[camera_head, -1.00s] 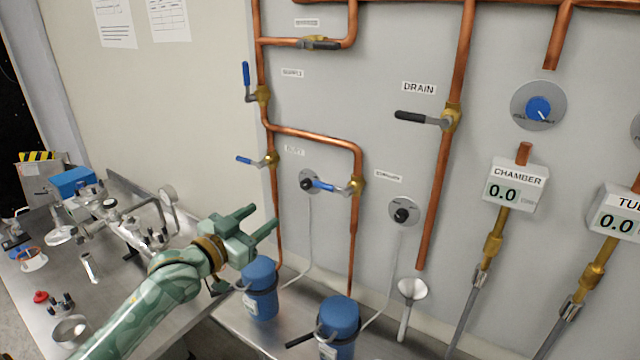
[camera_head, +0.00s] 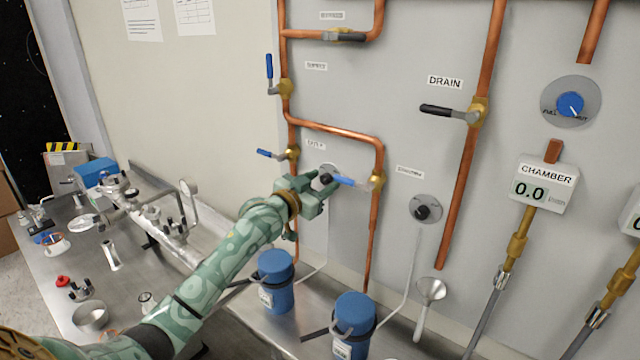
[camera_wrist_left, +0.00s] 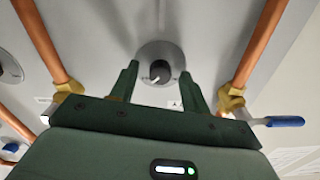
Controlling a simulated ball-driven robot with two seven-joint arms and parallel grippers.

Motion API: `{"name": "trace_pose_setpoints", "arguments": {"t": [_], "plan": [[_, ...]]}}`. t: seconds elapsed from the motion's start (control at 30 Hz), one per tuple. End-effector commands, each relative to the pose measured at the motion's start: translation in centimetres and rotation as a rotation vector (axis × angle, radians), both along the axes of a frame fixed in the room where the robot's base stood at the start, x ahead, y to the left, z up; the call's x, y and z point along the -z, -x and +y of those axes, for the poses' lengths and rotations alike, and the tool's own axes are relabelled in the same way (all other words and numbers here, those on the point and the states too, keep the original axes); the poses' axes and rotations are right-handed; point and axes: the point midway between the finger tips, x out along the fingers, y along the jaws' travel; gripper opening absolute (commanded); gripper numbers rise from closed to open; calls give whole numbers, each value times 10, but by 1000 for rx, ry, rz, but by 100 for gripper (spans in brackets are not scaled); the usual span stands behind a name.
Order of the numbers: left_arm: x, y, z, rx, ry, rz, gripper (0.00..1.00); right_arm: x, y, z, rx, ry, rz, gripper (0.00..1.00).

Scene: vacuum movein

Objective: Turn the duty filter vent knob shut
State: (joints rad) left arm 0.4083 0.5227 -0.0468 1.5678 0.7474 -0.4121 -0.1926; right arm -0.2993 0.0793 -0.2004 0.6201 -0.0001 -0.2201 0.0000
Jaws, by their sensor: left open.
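The duty filter vent knob (camera_head: 326,178) is a small dark knob on a round grey plate, on the wall panel below a small label. In the left wrist view the vent knob (camera_wrist_left: 160,71) shows whole, with a pale pointer mark angled down to the left. My left gripper (camera_head: 323,187) is open in front of it and partly covers it in the head view. In the wrist view its two green fingers stand on either side of the knob, with gaps. I cannot tell how far the tips are from the plate. My right gripper is not in view.
Copper pipes (camera_head: 375,215) with blue-handled valves (camera_head: 350,182) flank the knob closely. A similar knob (camera_head: 422,211) sits to the right. Blue canisters (camera_head: 275,282) stand on the bench below. A steel workbench (camera_head: 130,300) with fittings lies at left.

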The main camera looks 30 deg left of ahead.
Motion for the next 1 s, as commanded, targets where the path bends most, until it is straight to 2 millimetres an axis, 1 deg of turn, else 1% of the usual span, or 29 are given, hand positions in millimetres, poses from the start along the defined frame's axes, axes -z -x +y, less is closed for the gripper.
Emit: {"name": "trace_pose_setpoints", "arguments": {"t": [0.07, 0.1, 0.17, 0.2, 0.23, 0.27, 0.47, 0.63, 0.77, 1.0], "plan": [[0, 0, 0, 0, 0, 0, 47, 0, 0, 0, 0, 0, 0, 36], [0, 0, 0, 0, 0, 0, 41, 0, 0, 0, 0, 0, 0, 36], [0, 0, 0, 0, 0, 0, 24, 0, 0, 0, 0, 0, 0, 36], [0, 0, 0, 0, 0, 0, 13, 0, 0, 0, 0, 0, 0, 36], [0, 0, 0, 0, 0, 0, 5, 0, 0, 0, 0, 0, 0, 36], [0, 0, 0, 0, 0, 0, 2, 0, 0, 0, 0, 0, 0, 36], [0, 1, 0, -1, 7, 0, 2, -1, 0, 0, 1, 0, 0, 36], [-2, 1, 0, -1, 46, 3, 2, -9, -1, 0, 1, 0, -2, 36], [-4, 1, 1, -1, 112, 9, 2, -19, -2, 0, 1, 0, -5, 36], [-6, 1, 1, -1, 306, 24, 2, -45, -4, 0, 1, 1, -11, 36]]}}
